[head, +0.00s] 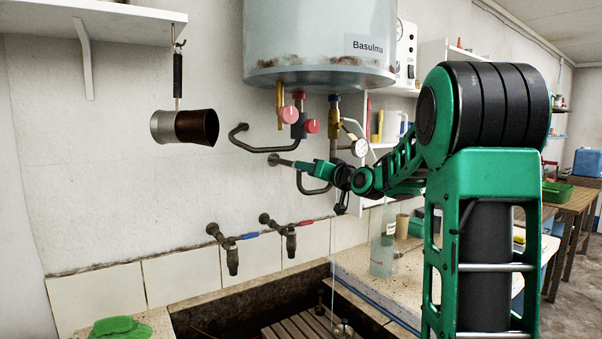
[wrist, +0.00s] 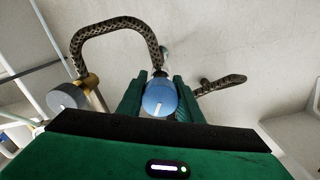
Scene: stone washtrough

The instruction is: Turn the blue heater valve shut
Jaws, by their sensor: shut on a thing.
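The blue heater valve (wrist: 160,97) is a round blue knob with a white mark, seen in the wrist view at the end of a dark bent pipe. My gripper (wrist: 157,92) has its two green fingers on either side of this knob and is shut on it. In the head view my gripper (head: 302,164) reaches left to the pipework below the white heater tank (head: 320,45), labelled "Basulma". The blue knob cannot be made out there, hidden by the gripper.
Red knobs (head: 290,114) and a gauge (head: 359,148) sit close above my gripper. Wall taps (head: 230,257) stand over the trough (head: 215,315). A metal mug (head: 172,127) hangs at left.

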